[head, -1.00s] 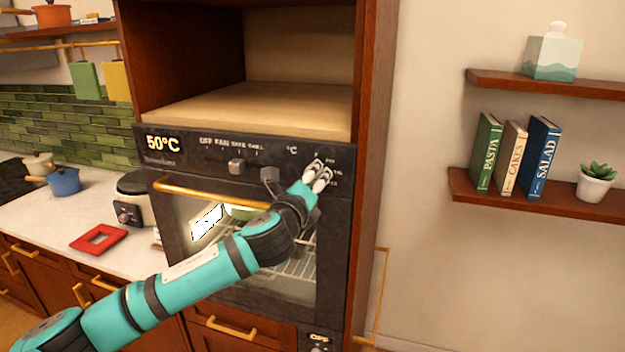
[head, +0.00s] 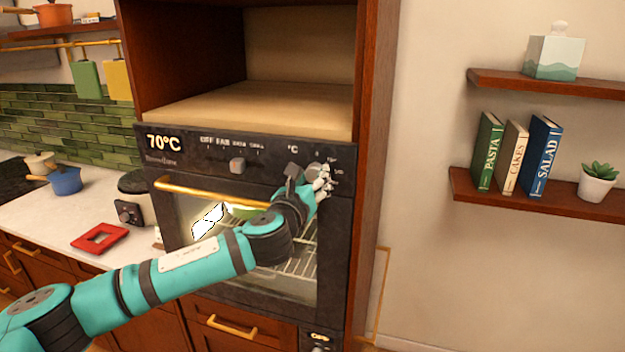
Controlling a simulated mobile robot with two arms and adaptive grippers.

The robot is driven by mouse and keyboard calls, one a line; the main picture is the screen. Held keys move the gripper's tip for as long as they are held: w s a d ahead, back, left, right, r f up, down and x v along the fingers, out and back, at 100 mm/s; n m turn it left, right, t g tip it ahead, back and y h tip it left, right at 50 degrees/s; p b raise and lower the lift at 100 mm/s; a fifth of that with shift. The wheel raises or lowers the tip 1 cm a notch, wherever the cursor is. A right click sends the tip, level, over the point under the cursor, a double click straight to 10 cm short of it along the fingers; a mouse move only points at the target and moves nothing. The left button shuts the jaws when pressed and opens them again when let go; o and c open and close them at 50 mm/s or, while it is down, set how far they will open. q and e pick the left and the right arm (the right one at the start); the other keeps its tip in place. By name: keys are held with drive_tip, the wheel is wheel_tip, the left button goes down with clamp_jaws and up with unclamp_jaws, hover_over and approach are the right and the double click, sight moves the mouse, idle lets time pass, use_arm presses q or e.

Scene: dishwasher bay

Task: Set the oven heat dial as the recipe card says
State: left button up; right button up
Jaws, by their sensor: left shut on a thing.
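The oven (head: 250,265) has a black control panel (head: 190,158) with a display (head: 164,143) that reads 70°C. The heat dial (head: 313,170) is at the right end of the panel, under the °C mark, and is partly hidden by my gripper. My left gripper (head: 322,179) is shut on the heat dial. A second knob (head: 237,165) sits on the panel under the OFF and FAN labels. I cannot make out a recipe card. My right gripper is not in view.
A gold door handle (head: 212,192) runs just below the panel. An empty wooden niche (head: 250,108) is above the oven. Shelves with books (head: 515,153) and a plant (head: 597,182) are on the right wall. A red frame (head: 99,238) lies on the counter.

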use_arm(q)
drive_tip(key=shift+f, duration=0.1)
idle(0.4)
drive_tip(key=o, duration=1.1)
drive_tip(key=v, duration=1.2)
